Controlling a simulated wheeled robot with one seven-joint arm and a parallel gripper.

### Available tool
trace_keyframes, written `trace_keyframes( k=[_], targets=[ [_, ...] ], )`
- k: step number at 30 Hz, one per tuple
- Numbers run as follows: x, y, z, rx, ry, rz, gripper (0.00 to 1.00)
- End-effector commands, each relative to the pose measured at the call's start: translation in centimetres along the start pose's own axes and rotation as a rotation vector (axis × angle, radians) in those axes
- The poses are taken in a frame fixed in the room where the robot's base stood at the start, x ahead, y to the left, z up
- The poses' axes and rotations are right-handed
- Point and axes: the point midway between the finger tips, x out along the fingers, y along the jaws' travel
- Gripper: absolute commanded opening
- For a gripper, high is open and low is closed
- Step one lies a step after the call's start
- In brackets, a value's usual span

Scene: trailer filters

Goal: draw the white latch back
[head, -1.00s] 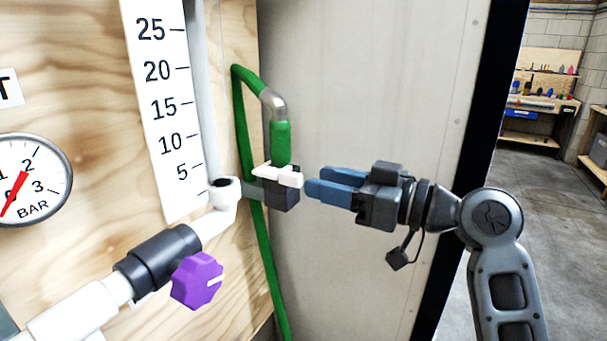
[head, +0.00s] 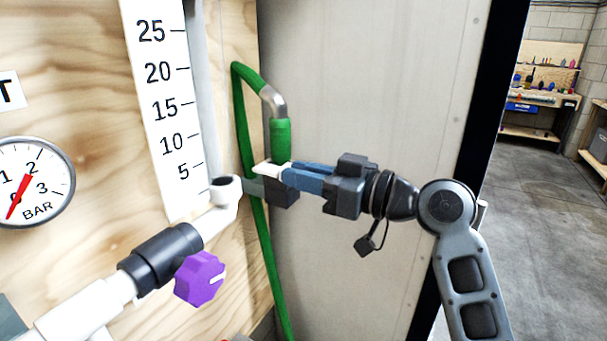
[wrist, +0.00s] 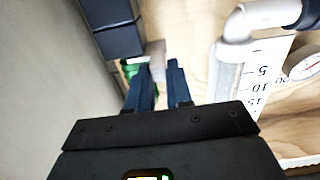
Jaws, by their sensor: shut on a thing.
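The white latch (head: 268,169) sits on top of a dark block (head: 282,193), just below the end of a green hose (head: 281,140). My gripper (head: 288,174) reaches in from the right, its blue fingers shut on the latch. The fingers cover the latch's right part, and its left part shows beyond them. In the wrist view, the latch (wrist: 155,55) shows pale and blurred at the tips of my gripper (wrist: 162,75), with a bit of green hose beside it.
A white pipe with a black collar (head: 160,255) and a purple knob (head: 200,278) lies to the lower left. A scale board (head: 160,110) and a pressure gauge (head: 32,182) are on the plywood panel. A pale wall panel (head: 380,90) stands behind my gripper.

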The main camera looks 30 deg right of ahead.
Motion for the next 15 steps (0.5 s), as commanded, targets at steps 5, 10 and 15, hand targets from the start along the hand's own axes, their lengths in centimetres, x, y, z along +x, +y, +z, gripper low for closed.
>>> trace_keyframes(
  k=[5, 10, 15],
  targets=[
    [0.02, 0.0, -0.01, 0.0, 0.0, 0.0, 0.0],
    [0.04, -0.01, -0.02, 0.0, 0.001, 0.0, 0.0],
    [0.05, -0.01, -0.03, 0.0, 0.001, 0.0, 0.0]
  ],
)
